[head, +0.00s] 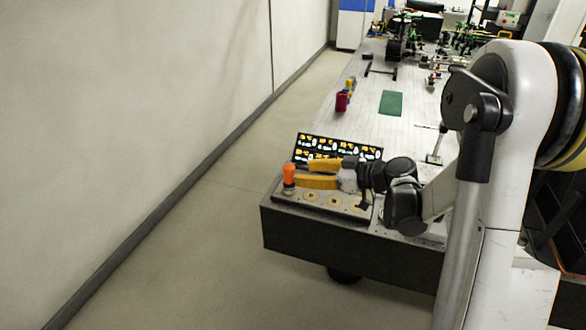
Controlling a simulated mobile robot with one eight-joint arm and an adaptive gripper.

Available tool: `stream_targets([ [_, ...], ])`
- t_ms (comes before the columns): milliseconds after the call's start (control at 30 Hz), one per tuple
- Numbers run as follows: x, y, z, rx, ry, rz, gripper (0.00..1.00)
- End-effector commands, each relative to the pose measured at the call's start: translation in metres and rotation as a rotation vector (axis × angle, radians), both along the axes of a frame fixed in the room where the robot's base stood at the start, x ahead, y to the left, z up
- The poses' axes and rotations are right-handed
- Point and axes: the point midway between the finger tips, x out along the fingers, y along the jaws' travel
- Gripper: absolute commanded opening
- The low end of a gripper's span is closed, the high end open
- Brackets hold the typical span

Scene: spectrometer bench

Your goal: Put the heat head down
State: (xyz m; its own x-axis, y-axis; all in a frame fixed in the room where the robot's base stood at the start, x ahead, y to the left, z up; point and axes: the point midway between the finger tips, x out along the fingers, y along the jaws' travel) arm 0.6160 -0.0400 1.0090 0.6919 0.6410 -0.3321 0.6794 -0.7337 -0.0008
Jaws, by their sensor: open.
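The likely heat head, an orange-topped piece with a darker lower part (289,174), stands upright at the left end of a grey holder (325,207) with several round gold-ringed spots. Whether its base is seated in a spot is too small to tell. My gripper (301,173) has two yellow fingers pointing left, spread apart with a gap between them. The fingertips are right beside the orange piece. Whether either finger touches it cannot be told from this view.
A dark panel with yellow and white markings (340,147) stands behind the holder. A magenta cylinder (341,102) and a green mat (391,103) lie farther back on the bench (365,125). Optics crowd the far end. Clear floor (200,230) lies left of the bench.

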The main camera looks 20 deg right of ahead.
Motion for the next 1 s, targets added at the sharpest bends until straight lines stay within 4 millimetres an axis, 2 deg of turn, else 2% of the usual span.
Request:
stream_targets([
  [33,-0.008,-0.009,0.007,0.000,0.000,-0.003,0.47],
  [200,-0.030,-0.029,0.016,0.000,0.001,-0.002,0.47],
  [367,-0.041,-0.035,0.021,-0.001,0.009,-0.001,0.47],
  [467,-0.047,-0.025,0.025,-0.006,0.065,-0.010,0.47],
  [567,-0.060,-0.003,0.031,-0.021,0.189,-0.044,0.47],
  [633,-0.076,0.015,0.036,-0.043,0.296,-0.087,0.47],
  [800,-0.129,0.046,0.045,-0.115,0.511,-0.249,0.47],
  [1000,-0.198,0.055,0.052,-0.196,0.618,-0.480,0.47],
])
